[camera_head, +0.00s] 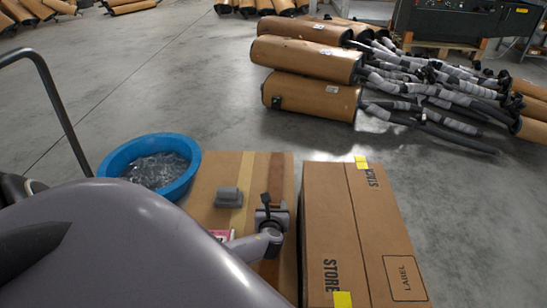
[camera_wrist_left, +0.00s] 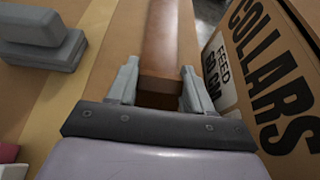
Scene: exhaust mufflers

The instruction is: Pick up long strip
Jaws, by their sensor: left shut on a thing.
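The long strip (camera_wrist_left: 168,45) is brown and runs away from my left gripper (camera_wrist_left: 153,90) in the left wrist view. The gripper's two fingers stand on either side of its near end and are shut on it. In the head view the strip (camera_head: 276,172) appears as a darker brown band along the right part of a cardboard surface (camera_head: 206,172). I cannot tell whether the strip is clear of the surface. The right gripper is not in view.
A closed carton (camera_head: 330,225) stands close on the right. A grey block (camera_head: 228,198) sits left of the gripper, and a blue basin (camera_head: 190,180) of clear material stands further left. Wrapped mufflers (camera_head: 305,58) and pipes lie behind. Open floor lies between.

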